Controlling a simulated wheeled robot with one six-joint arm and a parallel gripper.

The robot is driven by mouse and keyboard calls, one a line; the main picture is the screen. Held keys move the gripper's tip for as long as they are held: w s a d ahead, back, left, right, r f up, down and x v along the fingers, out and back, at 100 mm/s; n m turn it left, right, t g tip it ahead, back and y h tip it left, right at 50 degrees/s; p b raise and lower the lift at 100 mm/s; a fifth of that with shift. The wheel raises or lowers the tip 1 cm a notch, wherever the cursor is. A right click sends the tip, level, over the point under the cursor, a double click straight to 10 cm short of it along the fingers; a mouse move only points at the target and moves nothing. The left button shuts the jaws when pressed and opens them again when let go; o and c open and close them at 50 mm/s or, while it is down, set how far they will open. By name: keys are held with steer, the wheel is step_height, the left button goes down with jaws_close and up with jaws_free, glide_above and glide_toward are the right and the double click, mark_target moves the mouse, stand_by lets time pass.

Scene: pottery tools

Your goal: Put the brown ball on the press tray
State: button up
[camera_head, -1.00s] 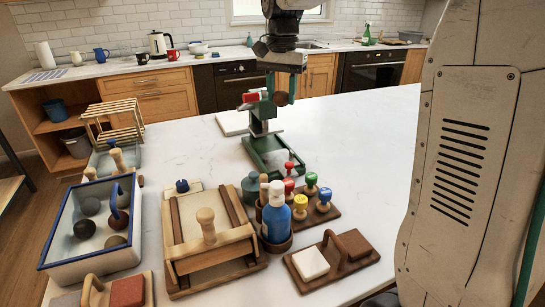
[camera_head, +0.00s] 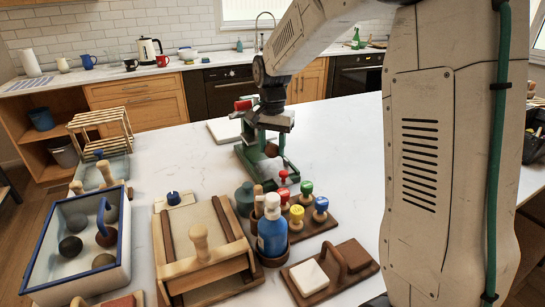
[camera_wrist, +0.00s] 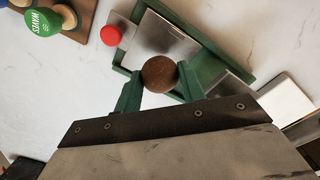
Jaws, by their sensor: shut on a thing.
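The brown ball (camera_head: 271,150) is held between the green fingers of my gripper (camera_head: 272,146) in the head view. In the wrist view the ball (camera_wrist: 159,73) sits between the two fingertips (camera_wrist: 160,80), which are shut on it. The green press tray (camera_head: 247,163) lies on the white table beneath and around the gripper in the head view, partly hidden by it. In the wrist view the tray's grey plate (camera_wrist: 160,38) shows just beyond the ball. The ball overlaps the tray's edge there; its height above it I cannot tell.
The press's red handle (camera_head: 243,105) stands behind my gripper. A blue bottle (camera_head: 271,228), a wooden slab press (camera_head: 199,236) and a blue-rimmed bin (camera_head: 40,245) are nearer. Table right of the tray is clear.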

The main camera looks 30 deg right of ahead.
mark_target(272, 151)
steer(key=shift+f, duration=1.9)
steer(key=shift+f, duration=0.15)
steer(key=o, duration=1)
step_height(272, 151, up, 12)
steer(key=shift+r, duration=0.2)
